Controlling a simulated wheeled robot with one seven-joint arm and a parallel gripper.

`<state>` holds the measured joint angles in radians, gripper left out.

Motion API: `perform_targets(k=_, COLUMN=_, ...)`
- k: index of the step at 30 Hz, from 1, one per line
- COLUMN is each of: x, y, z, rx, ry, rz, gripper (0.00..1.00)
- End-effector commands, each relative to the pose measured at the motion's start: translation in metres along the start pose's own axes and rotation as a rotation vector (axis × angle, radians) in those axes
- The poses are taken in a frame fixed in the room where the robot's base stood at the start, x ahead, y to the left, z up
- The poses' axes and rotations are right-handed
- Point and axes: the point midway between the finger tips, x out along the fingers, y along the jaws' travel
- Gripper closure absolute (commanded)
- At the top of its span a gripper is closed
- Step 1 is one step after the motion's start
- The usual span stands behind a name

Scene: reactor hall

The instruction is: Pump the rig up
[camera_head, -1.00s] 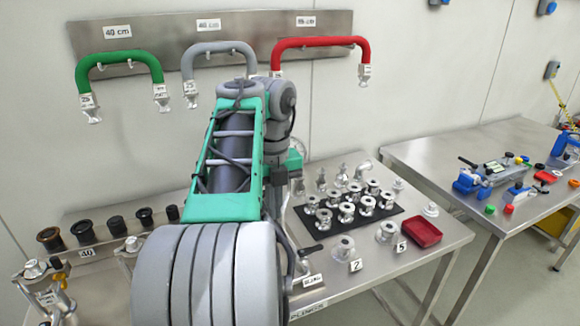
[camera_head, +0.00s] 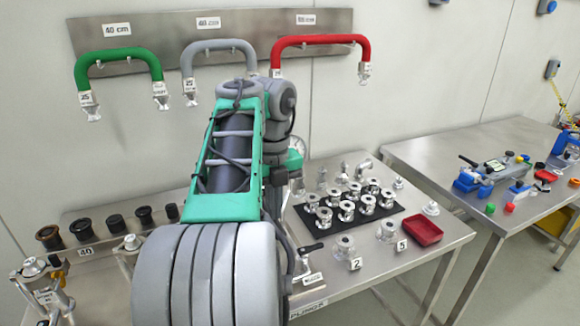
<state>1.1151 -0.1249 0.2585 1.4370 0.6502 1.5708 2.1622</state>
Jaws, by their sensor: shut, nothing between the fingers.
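My arm (camera_head: 232,150) fills the middle of the view and covers much of the bench behind it. My gripper's fingers are hidden behind the arm. A round pale dial (camera_head: 298,146), like a gauge, shows in part just right of the arm. What it is fixed to is hidden. A black-handled lever (camera_head: 311,248) lies near the bench front. A metal fitting assembly with a label (camera_head: 42,285) stands at the lower left, cut by the frame edge. I cannot tell which part is the pump.
Green (camera_head: 120,56), grey (camera_head: 218,46) and red (camera_head: 320,41) hoses hang on the wall rack. Several metal fittings stand on a black mat (camera_head: 325,228), with a red tray (camera_head: 423,232) to its right. A second bench (camera_head: 410,160) holds blue and grey tools.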

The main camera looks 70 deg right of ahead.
Motion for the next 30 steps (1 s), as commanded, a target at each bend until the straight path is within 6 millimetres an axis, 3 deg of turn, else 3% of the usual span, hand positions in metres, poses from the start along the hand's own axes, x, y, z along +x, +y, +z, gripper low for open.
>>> perform_targets(k=1, x=0.009, y=0.0, z=0.0, rx=-0.001, ry=0.0, rz=0.0, gripper=1.0)
perform_targets(k=7, x=0.014, y=0.0, z=0.0, rx=0.0, ry=0.0, rz=0.0, gripper=1.0)
perform_targets(k=25, x=0.071, y=0.0, z=0.0, rx=-0.001, ry=0.002, rz=0.001, gripper=1.0)
perform_targets(k=30, x=0.057, y=0.0, z=0.0, rx=0.0, ry=0.002, rz=0.001, gripper=1.0)
